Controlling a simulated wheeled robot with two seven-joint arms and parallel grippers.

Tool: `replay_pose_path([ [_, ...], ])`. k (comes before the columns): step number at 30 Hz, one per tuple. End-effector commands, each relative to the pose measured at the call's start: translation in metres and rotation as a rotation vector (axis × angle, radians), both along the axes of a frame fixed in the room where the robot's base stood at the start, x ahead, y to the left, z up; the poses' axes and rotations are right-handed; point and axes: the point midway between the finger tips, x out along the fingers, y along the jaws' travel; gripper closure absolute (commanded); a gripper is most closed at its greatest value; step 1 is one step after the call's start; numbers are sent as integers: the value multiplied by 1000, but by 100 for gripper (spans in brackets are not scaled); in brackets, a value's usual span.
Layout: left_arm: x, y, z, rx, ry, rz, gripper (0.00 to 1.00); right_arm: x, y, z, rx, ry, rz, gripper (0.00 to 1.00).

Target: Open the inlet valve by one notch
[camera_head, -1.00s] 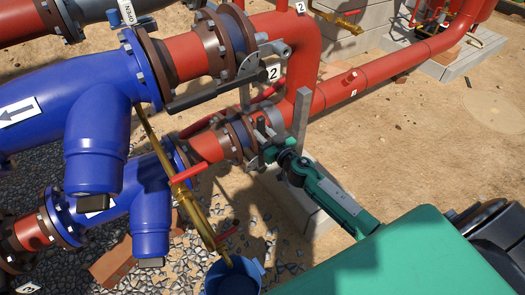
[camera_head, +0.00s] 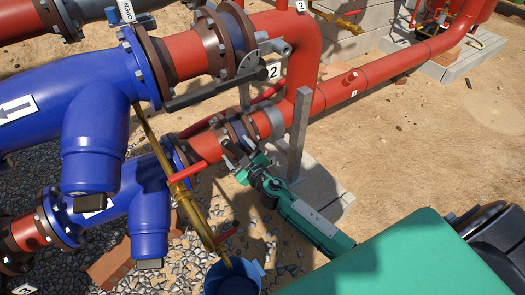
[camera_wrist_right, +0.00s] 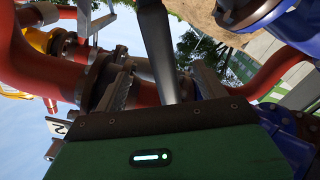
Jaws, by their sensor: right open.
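My right gripper (camera_head: 240,156) is open at the valve (camera_head: 238,130) on the lower red pipe, just left of a grey post. In the right wrist view, the jaws of my right gripper (camera_wrist_right: 163,68) stand apart on either side of a dark grey lever (camera_wrist_right: 156,38). The lever runs down between them; I cannot tell whether either jaw touches it. In the head view this lever is mostly hidden by the gripper. A second valve with a long grey lever (camera_head: 200,96) sits on the upper pipe, beside a "2" tag. No label naming the inlet is readable. My left gripper is not in view.
The grey post (camera_head: 298,135) stands close right of my right gripper. Blue strainers (camera_head: 92,155) and a brass pipe with red handles (camera_head: 186,172) are at left. A blue bucket (camera_head: 262,270) stands below. Sandy ground at right is open.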

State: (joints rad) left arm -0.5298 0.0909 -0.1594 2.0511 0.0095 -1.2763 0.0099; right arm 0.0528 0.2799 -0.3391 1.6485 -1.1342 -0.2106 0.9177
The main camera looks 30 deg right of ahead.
Motion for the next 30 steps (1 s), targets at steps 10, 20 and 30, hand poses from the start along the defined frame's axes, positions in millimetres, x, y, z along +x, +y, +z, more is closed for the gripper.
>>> replay_pose_path([
  [10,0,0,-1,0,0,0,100,-12,-2,-1,1,1,0,27],
  [20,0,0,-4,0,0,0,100,-52,-8,-1,2,1,-1,27],
  [30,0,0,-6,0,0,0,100,-70,-10,0,0,0,-1,27],
])
